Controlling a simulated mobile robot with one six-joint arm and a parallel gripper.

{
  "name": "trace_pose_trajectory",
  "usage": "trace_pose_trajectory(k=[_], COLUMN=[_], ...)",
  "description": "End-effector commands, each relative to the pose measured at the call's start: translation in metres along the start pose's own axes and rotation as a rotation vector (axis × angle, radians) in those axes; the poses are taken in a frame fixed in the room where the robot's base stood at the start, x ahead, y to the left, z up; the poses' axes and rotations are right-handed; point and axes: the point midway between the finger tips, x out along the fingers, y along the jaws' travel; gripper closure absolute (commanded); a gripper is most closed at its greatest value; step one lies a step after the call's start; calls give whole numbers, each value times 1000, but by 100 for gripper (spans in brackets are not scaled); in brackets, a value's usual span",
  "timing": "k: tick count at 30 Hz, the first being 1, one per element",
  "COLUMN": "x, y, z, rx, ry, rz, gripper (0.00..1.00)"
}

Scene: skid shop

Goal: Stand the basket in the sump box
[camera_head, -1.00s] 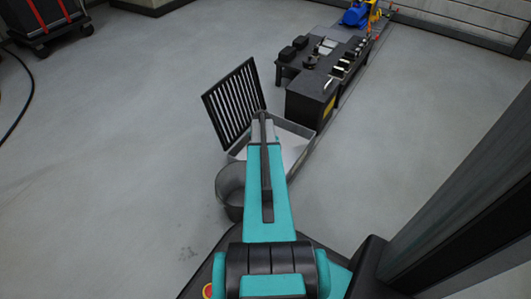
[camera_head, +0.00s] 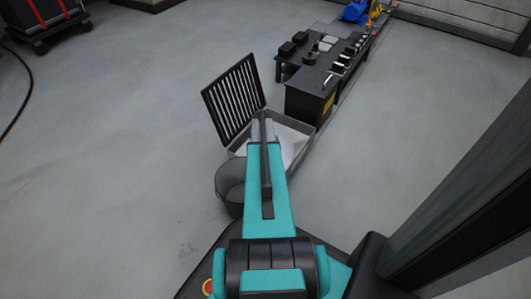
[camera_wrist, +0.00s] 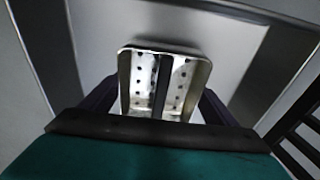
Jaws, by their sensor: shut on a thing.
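The sump box (camera_head: 294,145) is a pale open box on the floor, partly hidden behind my arm in the head view. Its walls and floor (camera_wrist: 215,35) surround the basket in the wrist view. The basket (camera_wrist: 140,85) is a small bright metal box with perforated sides, and a dark bar runs across its middle. My gripper (camera_wrist: 158,108) has a dark finger on each side of the basket and is shut on it. The basket looks upright, over or inside the box; I cannot tell whether it touches the bottom. The head view hides the basket and fingertips behind my arm.
A dark slatted grate (camera_head: 233,98) stands tilted up at the box's left edge. A grey bucket (camera_head: 230,185) stands at the near left of the box.

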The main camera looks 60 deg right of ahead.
Motion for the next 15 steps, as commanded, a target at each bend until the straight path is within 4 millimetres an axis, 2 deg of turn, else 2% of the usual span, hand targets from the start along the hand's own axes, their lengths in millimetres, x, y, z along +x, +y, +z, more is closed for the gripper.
trace_pose_trajectory(k=[15], x=[3], y=[-1], z=[1], rx=[-1], ry=[1], rz=[0], gripper=[70])
